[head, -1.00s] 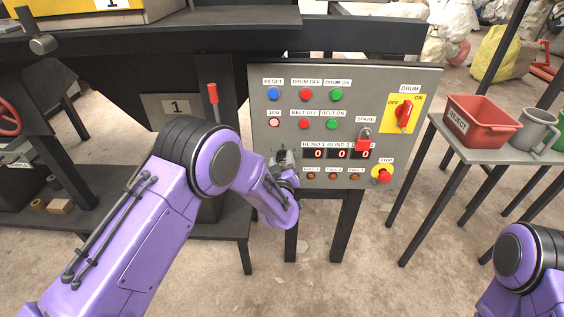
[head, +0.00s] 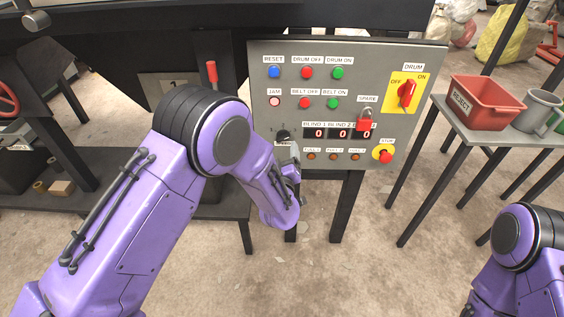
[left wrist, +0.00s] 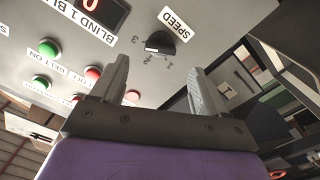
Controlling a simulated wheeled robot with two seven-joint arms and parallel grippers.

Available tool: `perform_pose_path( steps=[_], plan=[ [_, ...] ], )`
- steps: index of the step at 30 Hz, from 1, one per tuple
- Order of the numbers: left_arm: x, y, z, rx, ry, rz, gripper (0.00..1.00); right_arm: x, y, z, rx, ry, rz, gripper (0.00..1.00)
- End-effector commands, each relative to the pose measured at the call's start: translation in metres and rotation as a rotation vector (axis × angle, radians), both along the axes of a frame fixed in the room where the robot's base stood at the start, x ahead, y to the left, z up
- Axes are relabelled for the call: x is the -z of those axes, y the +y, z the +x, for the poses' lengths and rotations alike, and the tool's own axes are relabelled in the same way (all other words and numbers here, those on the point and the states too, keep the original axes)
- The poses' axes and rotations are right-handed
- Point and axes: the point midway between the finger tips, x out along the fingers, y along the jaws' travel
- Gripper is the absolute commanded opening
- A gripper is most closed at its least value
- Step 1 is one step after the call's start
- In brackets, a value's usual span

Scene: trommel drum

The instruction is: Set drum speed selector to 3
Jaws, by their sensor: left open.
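The drum speed selector is a black knob (left wrist: 160,45) under a SPEED label on the grey control panel (head: 390,145). The marks 1, 2 and 3 stand around it in the left wrist view. A pale mark shows on the knob, but I cannot tell exactly which number it points at. My right gripper is out of view.
Lit buttons such as the red belt-off button (head: 304,103), a red padlock (head: 364,124), the red DRUM switch (head: 407,93) and the stop button (head: 386,156) share the panel. A red REJECT bin (head: 487,105) stands on a table to the right.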

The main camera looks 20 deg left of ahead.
Motion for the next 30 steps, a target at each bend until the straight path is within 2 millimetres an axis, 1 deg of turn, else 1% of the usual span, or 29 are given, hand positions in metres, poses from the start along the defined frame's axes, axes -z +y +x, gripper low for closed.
perform_pose_path(
  steps=[1, 3, 6, 8, 12, 23, 24, 25, 26, 29, 30],
  plan=[
    [0.001, -0.004, -0.011, 0.002, 0.002, 0.002, 0.74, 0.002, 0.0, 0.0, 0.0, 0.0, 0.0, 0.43],
    [0.001, -0.007, -0.025, 0.001, 0.001, 0.003, 0.74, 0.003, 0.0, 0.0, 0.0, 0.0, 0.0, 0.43],
    [0.0, -0.012, -0.038, 0.001, 0.001, 0.002, 0.74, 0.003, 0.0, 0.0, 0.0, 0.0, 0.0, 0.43],
    [0.001, -0.013, -0.044, 0.001, 0.001, 0.002, 0.74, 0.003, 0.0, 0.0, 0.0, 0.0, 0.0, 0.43],
    [0.0, -0.014, -0.047, 0.0, 0.0, 0.0, 0.74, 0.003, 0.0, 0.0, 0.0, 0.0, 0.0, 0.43],
    [0.001, -0.014, -0.046, 0.001, 0.001, -0.003, 0.74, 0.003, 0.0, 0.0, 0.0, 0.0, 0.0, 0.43],
    [0.003, -0.016, -0.046, 0.012, 0.014, -0.007, 0.74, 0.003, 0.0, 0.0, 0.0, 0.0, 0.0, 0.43],
    [0.008, -0.018, -0.047, 0.03, 0.038, -0.007, 0.74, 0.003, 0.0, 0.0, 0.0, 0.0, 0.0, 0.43],
    [0.019, -0.018, -0.053, 0.055, 0.086, 0.003, 0.74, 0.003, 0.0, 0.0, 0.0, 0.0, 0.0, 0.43],
    [0.07, 0.007, -0.089, 0.093, 0.307, 0.032, 0.74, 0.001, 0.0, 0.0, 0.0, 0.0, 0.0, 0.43],
    [0.095, 0.02, -0.111, 0.096, 0.409, 0.037, 0.74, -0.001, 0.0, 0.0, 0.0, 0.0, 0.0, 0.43]
  ],
)
